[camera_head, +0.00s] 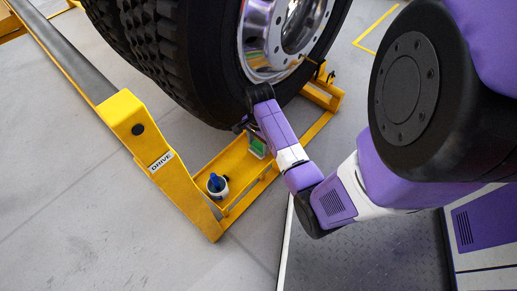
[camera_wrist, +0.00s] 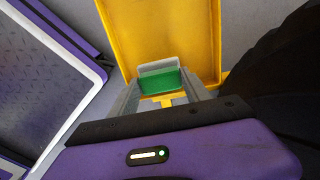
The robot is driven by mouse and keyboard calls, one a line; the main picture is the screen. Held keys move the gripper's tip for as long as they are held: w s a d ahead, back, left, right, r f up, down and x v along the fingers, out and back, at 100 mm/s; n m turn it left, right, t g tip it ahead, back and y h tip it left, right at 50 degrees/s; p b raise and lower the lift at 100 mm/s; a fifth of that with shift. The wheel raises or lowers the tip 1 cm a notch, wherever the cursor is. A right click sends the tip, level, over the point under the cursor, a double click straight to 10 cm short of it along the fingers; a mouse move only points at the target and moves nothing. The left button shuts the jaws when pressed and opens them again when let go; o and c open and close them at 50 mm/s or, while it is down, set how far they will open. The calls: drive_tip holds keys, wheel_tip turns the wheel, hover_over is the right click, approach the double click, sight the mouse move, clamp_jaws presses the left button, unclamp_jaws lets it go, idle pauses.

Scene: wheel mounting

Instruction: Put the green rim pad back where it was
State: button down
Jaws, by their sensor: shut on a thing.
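The green rim pad (camera_wrist: 159,82) has a pale grey-white side and sits between the fingers of my gripper (camera_wrist: 163,92) in the wrist view. My gripper is shut on it, over the yellow tray (camera_wrist: 206,30). In the head view the pad (camera_head: 258,147) shows as a small green and white piece beside my gripper, over the yellow tray (camera_head: 236,160) at the front of the wheel stand. My arm hides part of the tray and most of the fingers. I cannot tell whether the pad touches the tray.
A yellow post marked DRIVE (camera_head: 150,145) rises at the left. Grey floor (camera_head: 60,200) is clear at lower left.

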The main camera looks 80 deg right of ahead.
sight(259, 145)
wheel_tip(259, 145, down, 2)
drive_tip(key=shift+f+b, duration=0.25)
drive_tip(key=shift+b, duration=0.1)
drive_tip(key=c, duration=0.5)
unclamp_jaws()
drive_tip(key=shift+r, duration=0.1)
wheel_tip(259, 145, up, 12)
drive_tip(key=p, duration=0.6)
drive_tip(key=shift+d, duration=0.1)
